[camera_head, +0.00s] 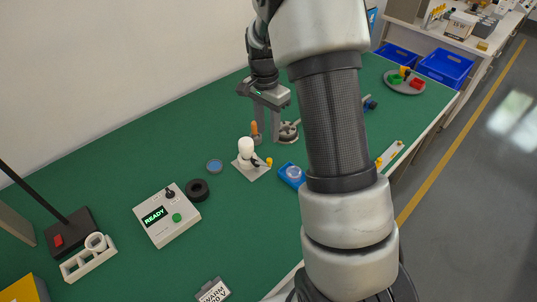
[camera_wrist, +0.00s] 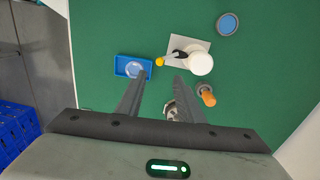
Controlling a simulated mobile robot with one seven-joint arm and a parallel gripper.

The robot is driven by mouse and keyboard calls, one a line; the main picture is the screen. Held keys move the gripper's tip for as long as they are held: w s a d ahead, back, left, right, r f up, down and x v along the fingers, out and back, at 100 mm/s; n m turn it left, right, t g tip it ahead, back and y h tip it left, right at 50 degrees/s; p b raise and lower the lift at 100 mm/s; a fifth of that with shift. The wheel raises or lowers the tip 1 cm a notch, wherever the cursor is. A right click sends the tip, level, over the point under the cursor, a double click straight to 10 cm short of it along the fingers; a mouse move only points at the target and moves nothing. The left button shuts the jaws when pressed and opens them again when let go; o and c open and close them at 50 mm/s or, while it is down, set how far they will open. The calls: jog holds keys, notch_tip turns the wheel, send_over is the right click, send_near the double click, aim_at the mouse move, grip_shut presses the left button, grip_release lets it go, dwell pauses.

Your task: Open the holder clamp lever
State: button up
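The bulb holder (camera_head: 250,173) is a pale square plate on the green table, with a white bulb (camera_head: 246,147) upright on it. Its clamp lever is black with a yellow tip (camera_head: 269,161), on the right side of the bulb. In the wrist view the lever (camera_wrist: 176,55) points left from the white bulb (camera_wrist: 200,63), and its yellow tip (camera_wrist: 160,62) appears just beyond and between my fingertips. My gripper (camera_head: 267,124) is open and empty, above and behind the holder in the head view. Both spread fingers show in the wrist view (camera_wrist: 162,79). The lever touches neither finger visibly.
A blue tray (camera_wrist: 120,68) with a clear round piece lies beside the holder. An orange-handled item (camera_wrist: 208,97) stands near my right finger. A blue disc (camera_head: 214,166), black ring (camera_head: 197,190) and control box (camera_head: 166,232) reading READY lie left. My arm hides part of the table.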

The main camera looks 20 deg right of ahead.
aim_at(269, 159)
jog(key=f, duration=1.1)
jog(key=shift+s+d+f, duration=0.1)
jog(key=shift+s+f, duration=0.15)
grip_shut()
